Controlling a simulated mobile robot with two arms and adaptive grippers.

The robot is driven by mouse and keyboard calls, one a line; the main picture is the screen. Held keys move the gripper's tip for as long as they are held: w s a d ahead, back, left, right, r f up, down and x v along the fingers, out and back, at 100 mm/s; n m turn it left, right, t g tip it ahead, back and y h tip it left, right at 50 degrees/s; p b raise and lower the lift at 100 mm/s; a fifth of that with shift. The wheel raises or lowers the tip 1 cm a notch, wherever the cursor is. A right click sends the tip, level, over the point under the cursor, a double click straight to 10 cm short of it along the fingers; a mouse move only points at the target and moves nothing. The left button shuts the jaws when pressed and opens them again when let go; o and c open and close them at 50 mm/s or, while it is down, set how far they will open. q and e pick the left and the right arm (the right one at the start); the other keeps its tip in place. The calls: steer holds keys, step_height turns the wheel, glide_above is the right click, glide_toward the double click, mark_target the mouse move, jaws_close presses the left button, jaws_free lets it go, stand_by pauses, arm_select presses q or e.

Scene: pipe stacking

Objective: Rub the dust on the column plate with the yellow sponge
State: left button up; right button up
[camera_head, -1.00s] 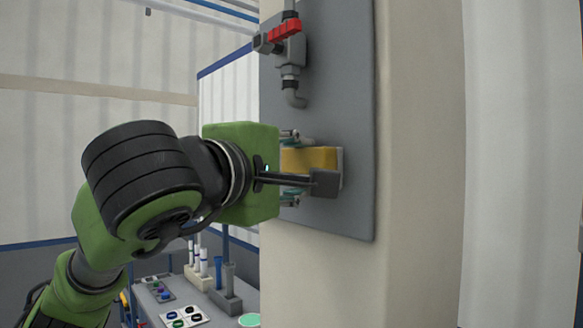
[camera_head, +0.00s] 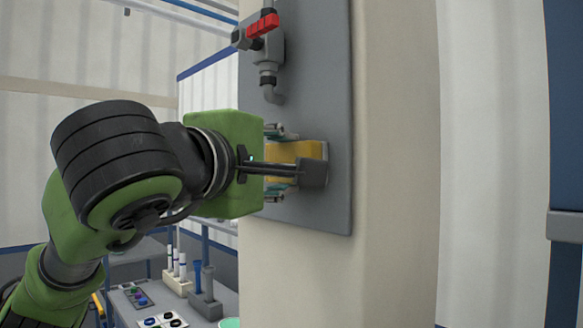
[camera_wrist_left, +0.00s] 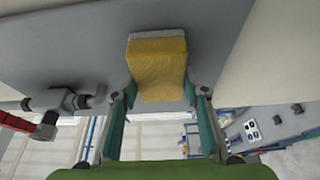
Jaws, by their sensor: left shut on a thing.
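The yellow sponge (camera_head: 288,151) is held in my left gripper (camera_head: 303,160), with its far end at the grey column plate (camera_head: 335,120). In the left wrist view the sponge (camera_wrist_left: 158,75) sits between the two teal fingers, and a pale layer shows at its end facing the plate. It looks in contact with the plate there, but I cannot be sure. The dust on the plate cannot be made out; the sponge and gripper cover that area. My right gripper is not in view.
A pipe fitting with a red-handled valve (camera_head: 264,26) is on the plate above the gripper. The beige column (camera_head: 395,150) carries the plate. A workbench with tubes and small parts (camera_head: 140,300) stands lower left. A blue panel (camera_head: 565,180) stands at the far right.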

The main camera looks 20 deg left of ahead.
arm_select(q)
steer(key=shift+w+a, duration=0.35)
steer(key=shift+a, duration=0.45)
steer(key=shift+a, duration=0.15)
steer(key=w+a+b, duration=0.1)
steer(key=w+a, duration=0.3)
steer(key=a, duration=0.5)
steer(key=shift+a, duration=0.4)
steer(key=shift+s+a+b, duration=0.15)
steer(key=shift+s+a, duration=0.2)
steer(key=shift+s, duration=0.55)
steer(key=shift+s+a+b, duration=0.2)
steer(key=shift+s+a, duration=0.15)
steer(key=shift+s, duration=0.5)
steer(key=shift+s+a+b, duration=0.15)
steer(key=shift+s+a, duration=0.2)
steer(key=shift+s, duration=0.55)
